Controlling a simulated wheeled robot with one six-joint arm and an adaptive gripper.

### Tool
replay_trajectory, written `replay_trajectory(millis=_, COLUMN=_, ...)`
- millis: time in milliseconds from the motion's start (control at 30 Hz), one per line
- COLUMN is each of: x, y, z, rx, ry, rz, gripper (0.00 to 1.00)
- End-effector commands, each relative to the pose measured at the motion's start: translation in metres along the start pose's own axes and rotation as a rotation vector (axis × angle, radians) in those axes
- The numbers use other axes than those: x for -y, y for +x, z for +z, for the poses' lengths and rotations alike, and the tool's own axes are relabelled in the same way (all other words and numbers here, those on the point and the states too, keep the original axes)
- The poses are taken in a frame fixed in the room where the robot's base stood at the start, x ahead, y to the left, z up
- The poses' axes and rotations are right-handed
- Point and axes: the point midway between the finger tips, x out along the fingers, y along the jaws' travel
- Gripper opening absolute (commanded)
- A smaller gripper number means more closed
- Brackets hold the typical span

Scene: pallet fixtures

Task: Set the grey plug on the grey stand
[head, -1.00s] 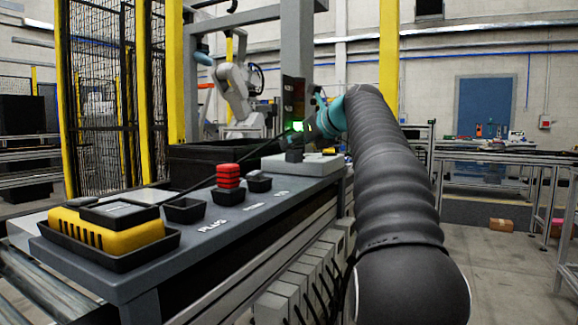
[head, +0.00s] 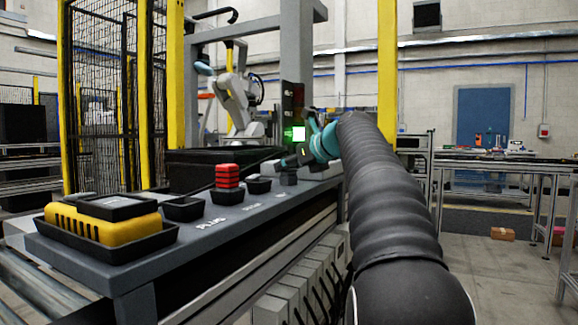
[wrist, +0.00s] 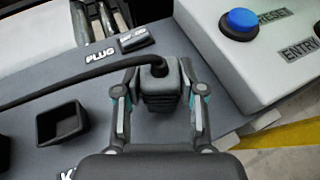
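The grey plug (wrist: 160,92) is a dark, ribbed block with a black cable leaving its top and running left. In the wrist view my gripper (wrist: 160,78) has one finger on each side of it and looks closed on it. In the head view my gripper (head: 290,160) is at the far end of the grey bench, with a dark block, apparently the plug, just beneath it. The plug hides whatever is directly under it, so I cannot tell whether its bottom touches anything. I cannot single out the grey stand with certainty.
A pale box with a blue button (wrist: 239,23) stands close right of my gripper. An empty dark holder (wrist: 62,124) is to the left. Nearer on the bench are a red stacked block (head: 227,176) and a yellow unit (head: 100,222) in a black tray.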

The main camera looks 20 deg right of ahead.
Motion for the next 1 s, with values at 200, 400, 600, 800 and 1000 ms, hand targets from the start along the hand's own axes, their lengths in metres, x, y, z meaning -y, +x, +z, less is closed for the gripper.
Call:
replay_trajectory(millis=200, x=0.000, y=0.000, z=0.000, rx=0.000, ry=0.000, rz=0.000, gripper=0.60)
replay_trajectory(millis=400, x=0.000, y=-0.001, z=0.002, rx=0.000, ry=0.000, rz=0.000, gripper=0.60)
replay_trajectory(millis=600, x=0.001, y=-0.025, z=0.004, rx=0.001, ry=0.000, rz=-0.003, gripper=0.60)
replay_trajectory(millis=800, x=0.001, y=-0.066, z=0.004, rx=0.001, ry=0.000, rz=-0.003, gripper=0.60)
replay_trajectory(millis=1000, x=0.001, y=-0.100, z=0.003, rx=0.000, ry=0.001, rz=-0.002, gripper=0.60)
